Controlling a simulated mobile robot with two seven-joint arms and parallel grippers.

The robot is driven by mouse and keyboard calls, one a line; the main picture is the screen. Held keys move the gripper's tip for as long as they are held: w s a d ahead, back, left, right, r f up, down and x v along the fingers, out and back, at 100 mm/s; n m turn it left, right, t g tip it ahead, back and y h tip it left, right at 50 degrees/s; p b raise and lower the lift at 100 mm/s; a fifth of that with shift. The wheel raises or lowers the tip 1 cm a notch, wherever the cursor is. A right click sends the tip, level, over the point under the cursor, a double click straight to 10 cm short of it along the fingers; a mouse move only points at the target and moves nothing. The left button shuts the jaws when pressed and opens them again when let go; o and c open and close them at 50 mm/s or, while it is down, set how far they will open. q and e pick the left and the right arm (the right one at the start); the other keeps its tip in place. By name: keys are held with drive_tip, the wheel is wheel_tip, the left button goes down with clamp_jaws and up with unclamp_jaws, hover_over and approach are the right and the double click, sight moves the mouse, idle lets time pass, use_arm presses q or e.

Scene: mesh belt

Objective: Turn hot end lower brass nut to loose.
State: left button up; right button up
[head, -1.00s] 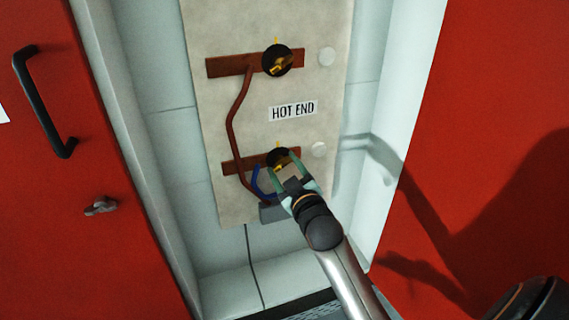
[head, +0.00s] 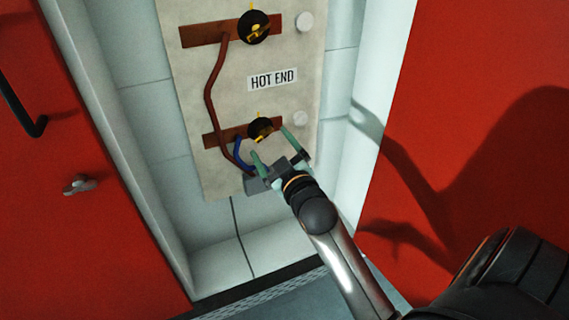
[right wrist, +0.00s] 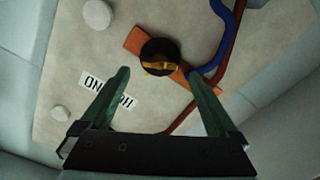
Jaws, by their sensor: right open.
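The lower brass nut (head: 262,128) sits on a round black disc on the brown bar in the lower part of the pale panel (head: 225,100) marked HOT END. In the right wrist view the nut (right wrist: 160,66) shows on its black disc between the fingertips. My right gripper (head: 270,140) is open and empty, its green fingers spread just in front of the lower nut. I see no contact between the fingers and the nut. In the right wrist view the gripper (right wrist: 157,72) frames the nut from either side. My left gripper is not in view.
An upper brass nut (head: 258,31) on a black disc sits above the label (head: 273,79). A red-brown cable (head: 209,95) and a blue cable (head: 238,150) run near the lower bar. A grey box (head: 257,186) is below. Pale recess walls and red panels flank the board.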

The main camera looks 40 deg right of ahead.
drive_tip(key=v, duration=0.8)
drive_tip(key=shift+s, duration=0.3)
drive_tip(key=shift+a, duration=0.1)
use_arm(q)
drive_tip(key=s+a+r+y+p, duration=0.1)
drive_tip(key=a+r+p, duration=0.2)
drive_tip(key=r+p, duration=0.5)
drive_tip(key=p, duration=0.2)
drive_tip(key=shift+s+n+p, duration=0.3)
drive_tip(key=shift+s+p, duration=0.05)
use_arm(e)
drive_tip(key=s+a+f+g+y, duration=0.3)
drive_tip(key=s+a+f, duration=0.4)
drive_tip(key=f, duration=0.3)
drive_tip(key=s+a+f+m+g+y, duration=0.1)
drive_tip(key=s+a+f+g+y, duration=0.2)
drive_tip(key=s+a+f+g, duration=0.2)
wheel_tip(320, 180, down, 5)
drive_tip(key=shift+s+a+r, duration=0.1)
drive_tip(key=shift+s+a, duration=0.95)
drive_tip(key=shift+s, duration=0.1)
